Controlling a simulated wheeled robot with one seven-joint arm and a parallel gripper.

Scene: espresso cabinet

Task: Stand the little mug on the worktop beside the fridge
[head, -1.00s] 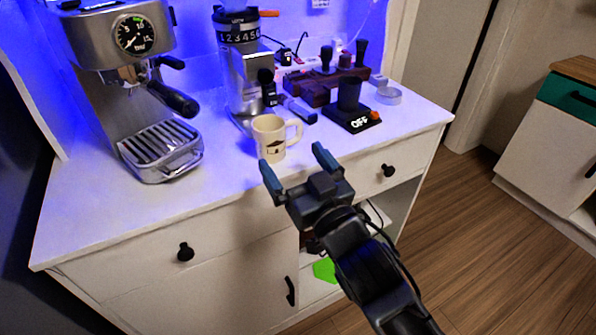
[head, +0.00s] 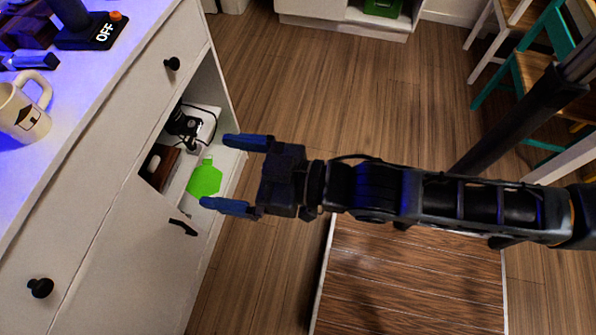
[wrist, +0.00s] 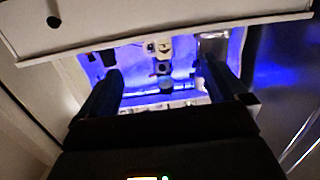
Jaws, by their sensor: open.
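The little mug (head: 20,115), cream with a dark print, stands upright on the white worktop (head: 88,92) of the cabinet. It is at the left edge of the head view, partly cut off, with its handle toward the back right. My gripper (head: 232,174) is open and empty, off the cabinet's front and well to the right of the mug. Its fingers point left toward the cabinet's open compartment. In the wrist view both dark fingers stand apart with nothing gripped; I cannot make out the mug there. No fridge shows in either view.
The open compartment holds a green octagonal piece (head: 204,180), a brown item and a cabled device. Black knobs (head: 172,64) and a handle stick out from the cabinet front. A black stand marked OFF (head: 97,31) is behind the mug. Teal chairs stand at right; wooden floor lies between.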

